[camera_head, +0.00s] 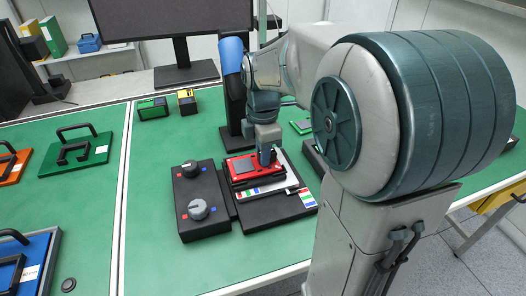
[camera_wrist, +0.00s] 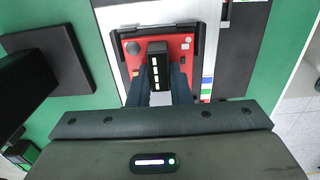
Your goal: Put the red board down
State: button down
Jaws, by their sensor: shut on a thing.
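The red board (camera_head: 243,171), with a dark frame and a grey square on it, is over the pale plate (camera_head: 284,172) of the black fixture (camera_head: 272,209). I cannot tell whether it touches the plate or hangs just above it. My gripper (camera_head: 267,160) comes down from above at the board's right part. In the wrist view the fingers (camera_wrist: 160,84) are shut on a black block with light marks on the red board (camera_wrist: 185,45). The fingers and block hide part of the board.
A black box with two knobs (camera_head: 199,209) adjoins the fixture on the left. A monitor (camera_head: 186,75) stands behind. Small green and yellow blocks (camera_head: 187,102) lie at the back. The green table is clear in front.

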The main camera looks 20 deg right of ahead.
jog(key=shift+f, duration=0.15)
jog(key=c, duration=1.3)
grip_release()
notch_tip(320, 180, up, 12)
jog(key=f+p, duration=0.1)
jog(key=s+a+f+m, duration=0.1)
jog(key=s+f+m, duration=0.2)
jog(key=m, duration=0.3)
jog(key=s+f+m+t, duration=0.1)
jog(key=s+f+m, duration=0.3)
jog(key=s+m, duration=0.2)
jog(key=s+a+f+m+t, duration=0.1)
jog(key=s+f+m, duration=0.3)
jog(key=m, duration=0.2)
jog(key=shift+s+a, duration=0.3)
jog(key=shift+s, duration=0.05)
